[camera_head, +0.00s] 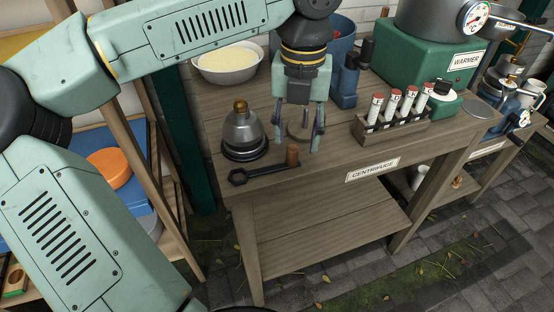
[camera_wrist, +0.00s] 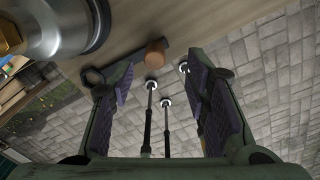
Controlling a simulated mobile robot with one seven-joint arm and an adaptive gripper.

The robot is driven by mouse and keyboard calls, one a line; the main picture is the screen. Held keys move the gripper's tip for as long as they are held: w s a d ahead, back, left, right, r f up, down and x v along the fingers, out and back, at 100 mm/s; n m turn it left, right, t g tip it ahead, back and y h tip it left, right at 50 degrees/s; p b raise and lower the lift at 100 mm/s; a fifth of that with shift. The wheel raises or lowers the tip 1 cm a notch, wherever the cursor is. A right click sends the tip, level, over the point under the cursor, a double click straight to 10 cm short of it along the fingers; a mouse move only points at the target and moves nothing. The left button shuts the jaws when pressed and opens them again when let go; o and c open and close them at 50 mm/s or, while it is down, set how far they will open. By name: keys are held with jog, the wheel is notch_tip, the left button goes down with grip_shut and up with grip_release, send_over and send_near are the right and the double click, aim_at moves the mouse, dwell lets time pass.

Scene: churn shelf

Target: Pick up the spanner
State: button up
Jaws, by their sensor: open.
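The dark spanner (camera_head: 265,173) lies along the front edge of the wooden bench, its ring end to the left. A short brown wooden cylinder (camera_head: 292,155) stands up at its right end. My gripper (camera_head: 300,140) points down over the bench, open and empty, with its fingers close to the cylinder in the head view. In the wrist view, the spanner (camera_wrist: 118,66) and the cylinder (camera_wrist: 155,53) show beyond the open fingers (camera_wrist: 158,88). The left finger partly covers the spanner. I cannot tell whether either finger touches it.
A metal flask-like vessel (camera_head: 242,132) stands just left of my gripper. A rack of red-capped tubes (camera_head: 390,128) stands to the right. A white bowl (camera_head: 226,66) and a blue container (camera_head: 344,85) are behind.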

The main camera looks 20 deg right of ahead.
aim_at(293, 147)
jog(key=shift+w+a+f+p, duration=0.15)
jog(key=shift+f+p, duration=0.3)
jog(key=shift+f, duration=0.95)
jog(key=shift+w+a+f+p, duration=0.1)
jog(key=shift+f+p, duration=0.3)
jog(key=shift+f, duration=0.95)
jog(key=shift+c, duration=0.4)
grip_shut()
